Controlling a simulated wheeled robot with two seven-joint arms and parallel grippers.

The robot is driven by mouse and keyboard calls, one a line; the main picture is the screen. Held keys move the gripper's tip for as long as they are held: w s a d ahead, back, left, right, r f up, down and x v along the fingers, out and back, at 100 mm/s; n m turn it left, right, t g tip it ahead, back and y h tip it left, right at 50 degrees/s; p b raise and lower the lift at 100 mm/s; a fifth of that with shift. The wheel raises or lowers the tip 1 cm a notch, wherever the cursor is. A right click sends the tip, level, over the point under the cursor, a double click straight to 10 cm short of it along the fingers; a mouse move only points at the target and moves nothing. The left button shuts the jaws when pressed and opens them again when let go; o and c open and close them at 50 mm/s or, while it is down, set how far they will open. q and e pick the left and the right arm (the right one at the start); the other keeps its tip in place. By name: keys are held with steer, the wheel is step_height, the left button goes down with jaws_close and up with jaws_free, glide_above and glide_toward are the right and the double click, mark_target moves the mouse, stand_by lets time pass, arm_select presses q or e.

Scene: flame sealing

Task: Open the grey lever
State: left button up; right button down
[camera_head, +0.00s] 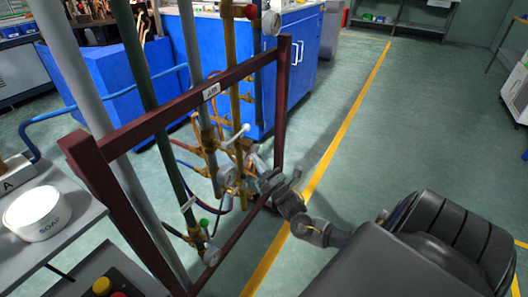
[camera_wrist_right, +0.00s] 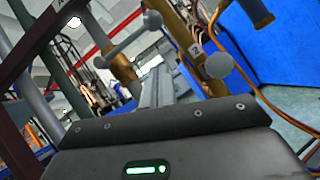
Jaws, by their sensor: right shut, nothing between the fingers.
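A light grey lever (camera_head: 237,134) with a rounded end sits on the brass pipework behind the maroon frame. In the right wrist view a grey bar lever with ball ends (camera_wrist_right: 128,40) stands just beyond my fingers, on a brass fitting. My right gripper (camera_head: 258,167) reaches in from the right to just below the lever. In the wrist view its fingers (camera_wrist_right: 154,88) are together and empty, close to the lever but seemingly apart from it. A second grey ball end (camera_wrist_right: 218,65) is right of the fingers. My left gripper is not in view.
The maroon frame (camera_head: 180,107) and upright pipes crowd the space around the valves. A round gauge (camera_head: 227,175) is close left of my right gripper. A shelf with a white soap bowl (camera_head: 33,212) is at the left. The floor at the right is clear.

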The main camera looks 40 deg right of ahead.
mark_target(237, 136)
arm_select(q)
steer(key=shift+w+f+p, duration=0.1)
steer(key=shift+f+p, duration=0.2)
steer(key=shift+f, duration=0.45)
arm_select(e)
steer(key=w+d+r, duration=0.1)
steer(key=w+r, duration=0.3)
steer(key=r, duration=0.1)
steer(key=shift+r, duration=0.2)
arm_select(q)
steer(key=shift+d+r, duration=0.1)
arm_select(e)
steer(key=shift+w+d, duration=0.1)
steer(key=shift+r, duration=0.1)
